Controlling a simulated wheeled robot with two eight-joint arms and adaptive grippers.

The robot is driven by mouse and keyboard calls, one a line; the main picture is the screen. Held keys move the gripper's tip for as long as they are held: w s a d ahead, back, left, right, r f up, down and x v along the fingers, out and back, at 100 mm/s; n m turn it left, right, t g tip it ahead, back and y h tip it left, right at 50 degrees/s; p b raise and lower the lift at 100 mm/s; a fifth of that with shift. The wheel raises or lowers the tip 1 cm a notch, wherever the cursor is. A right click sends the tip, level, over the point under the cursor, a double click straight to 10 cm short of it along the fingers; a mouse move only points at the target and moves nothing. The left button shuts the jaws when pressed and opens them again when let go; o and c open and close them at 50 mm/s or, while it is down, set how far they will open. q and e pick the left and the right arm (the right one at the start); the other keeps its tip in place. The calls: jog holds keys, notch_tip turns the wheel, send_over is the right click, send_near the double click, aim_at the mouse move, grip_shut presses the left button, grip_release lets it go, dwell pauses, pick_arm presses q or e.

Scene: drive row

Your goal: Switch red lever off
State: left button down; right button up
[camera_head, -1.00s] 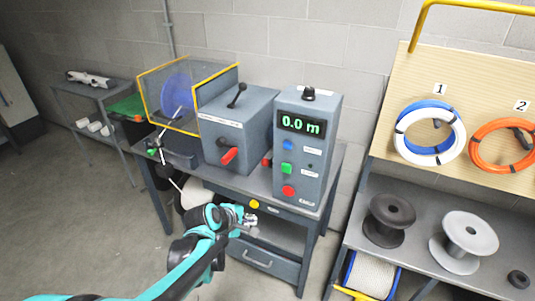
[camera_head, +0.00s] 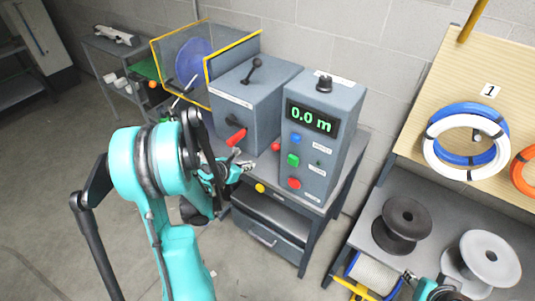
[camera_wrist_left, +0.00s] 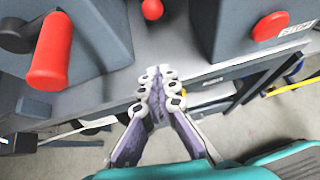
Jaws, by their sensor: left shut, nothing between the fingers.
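The red lever (camera_head: 237,137) sticks out from the front of the grey machine box, below its black-knobbed lever (camera_head: 254,68). In the left wrist view the red lever's handle (camera_wrist_left: 52,52) fills the upper left, angled down. My left gripper (camera_head: 244,168) is just in front of the table edge, below and slightly right of the red lever. It does not touch the lever. Its fingers (camera_wrist_left: 158,85) are shut with nothing between them. Part of my right gripper (camera_head: 410,277) shows at the bottom right; its jaws are too small to read.
The control box (camera_head: 320,120) reads 0.0 m and has blue, green and red buttons (camera_head: 295,183). A small red knob (camera_head: 276,147) sits between the boxes. A yellow button (camera_head: 260,188) is on the table's front edge. A shelf with spools (camera_head: 402,224) stands right.

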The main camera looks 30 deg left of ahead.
pick_arm(q)
jog(key=b+x, duration=0.3)
jog(key=x, duration=0.7)
jog(key=shift+s, duration=0.1)
jog(key=w+r, duration=0.2)
jog(key=shift+w+d, duration=0.25)
jog(key=shift+d, duration=0.05)
jog(key=shift+w+r, duration=0.3)
jog(key=shift+w, duration=0.05)
jog(key=shift+r, duration=0.1)
